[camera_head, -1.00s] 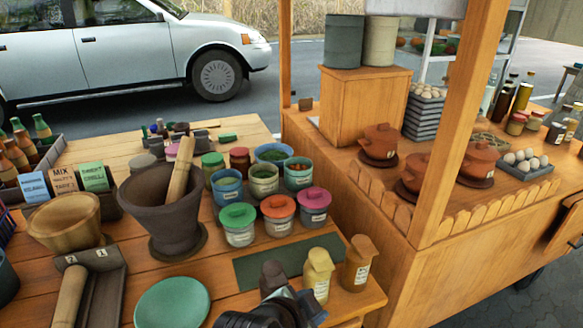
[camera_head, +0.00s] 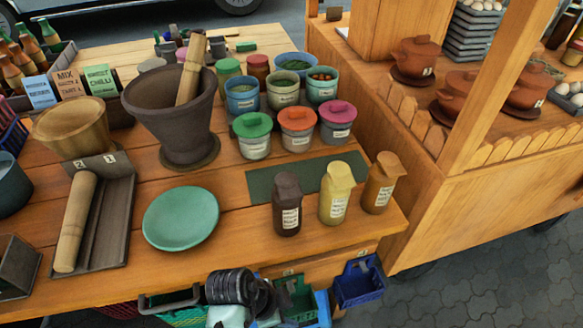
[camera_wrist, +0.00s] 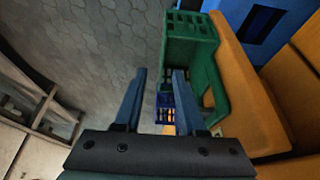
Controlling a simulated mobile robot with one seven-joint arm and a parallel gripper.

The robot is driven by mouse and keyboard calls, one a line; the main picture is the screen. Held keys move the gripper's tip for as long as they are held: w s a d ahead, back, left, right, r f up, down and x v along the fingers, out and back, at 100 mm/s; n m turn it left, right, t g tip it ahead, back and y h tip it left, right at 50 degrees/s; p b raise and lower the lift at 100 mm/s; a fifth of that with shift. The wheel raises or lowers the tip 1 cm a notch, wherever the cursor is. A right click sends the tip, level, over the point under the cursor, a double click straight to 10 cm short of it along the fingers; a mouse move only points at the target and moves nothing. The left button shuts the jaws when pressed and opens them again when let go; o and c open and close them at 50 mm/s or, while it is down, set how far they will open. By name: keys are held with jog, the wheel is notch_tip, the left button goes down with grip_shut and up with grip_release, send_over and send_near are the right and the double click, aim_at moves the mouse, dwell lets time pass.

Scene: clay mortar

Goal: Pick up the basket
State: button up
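My gripper (camera_wrist: 160,72) is open in the wrist view, with two blue-grey fingers apart and nothing visibly held between them. A green basket (camera_wrist: 190,38) with slotted sides lies just beyond and right of the right finger. A small blue basket (camera_wrist: 164,103) shows partly in the gap between the fingers, seemingly farther off. In the head view, a blue basket (camera_head: 358,284) hangs at the table's front right corner, and a green basket (camera_head: 297,299) is left of it, partly hidden by my arm. I cannot tell which basket is meant.
A second wooden stall (camera_head: 440,200) stands at right. Open paving (camera_head: 480,270) lies in front of it.

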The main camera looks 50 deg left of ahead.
aim_at(295, 316)
jog(key=b+x, duration=0.1)
jog(key=x, duration=0.4)
jog(key=shift+a, duration=0.1)
grip_shut()
dwell(1.2)
